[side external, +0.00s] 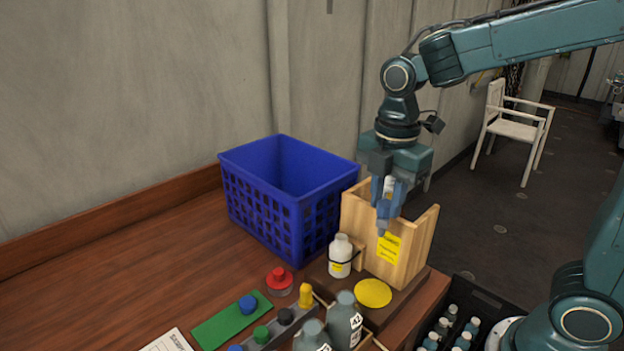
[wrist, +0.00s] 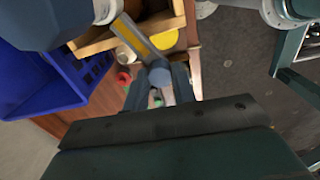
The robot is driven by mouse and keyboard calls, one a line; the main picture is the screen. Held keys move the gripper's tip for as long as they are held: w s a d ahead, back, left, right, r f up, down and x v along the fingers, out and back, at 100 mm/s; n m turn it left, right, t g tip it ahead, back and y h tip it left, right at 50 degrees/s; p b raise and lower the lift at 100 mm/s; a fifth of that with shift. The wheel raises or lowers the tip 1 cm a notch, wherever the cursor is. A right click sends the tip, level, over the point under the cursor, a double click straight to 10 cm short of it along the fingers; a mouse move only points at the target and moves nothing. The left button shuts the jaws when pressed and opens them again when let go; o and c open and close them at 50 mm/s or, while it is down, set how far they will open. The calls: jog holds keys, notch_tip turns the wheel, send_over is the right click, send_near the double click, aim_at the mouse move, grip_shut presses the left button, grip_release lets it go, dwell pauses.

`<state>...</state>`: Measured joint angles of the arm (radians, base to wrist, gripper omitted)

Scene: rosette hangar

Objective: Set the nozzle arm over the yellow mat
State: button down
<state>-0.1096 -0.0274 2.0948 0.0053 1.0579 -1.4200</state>
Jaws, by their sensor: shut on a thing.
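The round yellow mat (side external: 373,293) lies on a dark wooden base before an open wooden box; it also shows in the wrist view (wrist: 165,40). My gripper (side external: 388,196) is above the box and shut on a slim part that I take for the nozzle arm. In the wrist view, the nozzle arm (wrist: 138,40) is a grey bar with a yellow stripe that reaches down to the jaws (wrist: 165,88). A blue-grey tip points down at the box's front in the side view. Whether it is over the mat I cannot tell. The jaws partly hide the arm.
The wooden box (side external: 413,245) has a yellow label. A white bottle (side external: 340,257) stands left of the mat. A blue crate (side external: 270,205), a red knob (side external: 279,281), a green plate (side external: 230,322) and grey bottles (side external: 343,322) are nearby. A black crate (side external: 487,305) of bottles is at right.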

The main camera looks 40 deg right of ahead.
jog(key=shift+s, duration=0.1)
dwell(0.4)
jog(key=c, duration=1.1)
grip_release()
jog(key=shift+c, duration=0.2)
jog(key=shift+r, duration=0.1)
notch_tip(320, 180, up, 14)
jog(key=shift+s, duration=0.15)
jog(key=s+d+f+m+t, duration=0.1)
jog(key=s+f+m+t, duration=0.1)
jog(key=s+f+m, duration=0.3)
jog(key=s+d+f+m+t, duration=0.2)
jog(key=s+f+m, duration=0.3)
jog(key=m, duration=0.7)
jog(key=shift+s+d+t, duration=0.15)
jog(key=shift+s+t, duration=0.55)
jog(key=shift+s, duration=0.55)
